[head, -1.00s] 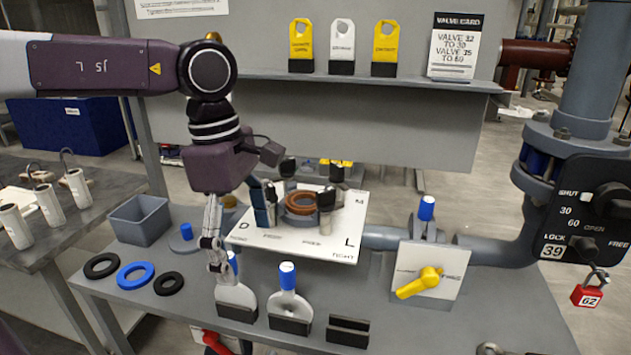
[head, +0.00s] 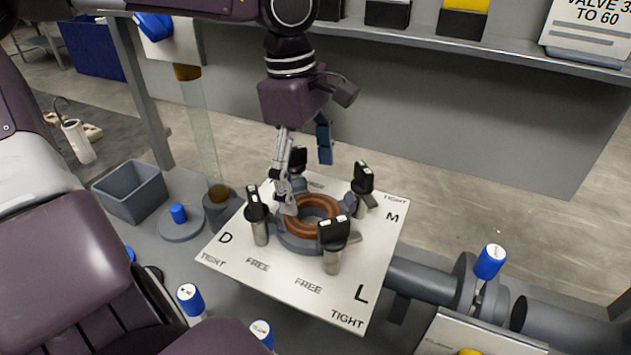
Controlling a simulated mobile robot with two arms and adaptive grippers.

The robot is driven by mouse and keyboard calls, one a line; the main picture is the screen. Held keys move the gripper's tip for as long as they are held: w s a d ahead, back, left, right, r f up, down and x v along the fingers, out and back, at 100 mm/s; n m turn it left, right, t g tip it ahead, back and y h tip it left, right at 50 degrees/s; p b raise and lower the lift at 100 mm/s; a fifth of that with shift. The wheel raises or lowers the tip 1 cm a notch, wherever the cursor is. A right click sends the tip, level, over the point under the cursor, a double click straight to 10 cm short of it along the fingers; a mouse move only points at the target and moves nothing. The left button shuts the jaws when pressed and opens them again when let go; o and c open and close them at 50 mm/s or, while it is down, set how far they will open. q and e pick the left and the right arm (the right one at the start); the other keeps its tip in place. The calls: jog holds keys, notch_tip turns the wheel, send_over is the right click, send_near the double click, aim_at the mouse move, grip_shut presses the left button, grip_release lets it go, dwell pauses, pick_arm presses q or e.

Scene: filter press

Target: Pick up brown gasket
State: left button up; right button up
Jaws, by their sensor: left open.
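The brown gasket (head: 300,228) is a ring lying flat in the round grey seat (head: 288,241) on the white plate in the head view. Black-handled clamps stand around the seat. My left gripper (head: 306,183) is open above the gasket, pointing down. Its silver finger overlaps the gasket's left rim in the picture; I cannot tell whether it touches. Its blue-tipped finger is apart, behind the gasket. Nothing is held. My right gripper is out of view.
The white plate (head: 236,258) is marked D, L, M, FREE and TIGHT. Clamps such as the front right one (head: 333,235) rise close to the gasket. A grey bin (head: 130,193) and a clear tube (head: 203,130) stand left. A grey pipe (head: 420,281) runs right. A shelf is behind.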

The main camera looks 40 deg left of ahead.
aim_at(310, 203)
pick_arm(q)
notch_tip(310, 203, down, 5)
jog(key=shift+d+f+p, duration=0.15)
jog(key=shift+f+p, duration=0.05)
jog(key=shift+p, duration=0.15)
jog(key=c, duration=1.6)
jog(key=shift+c, duration=0.2)
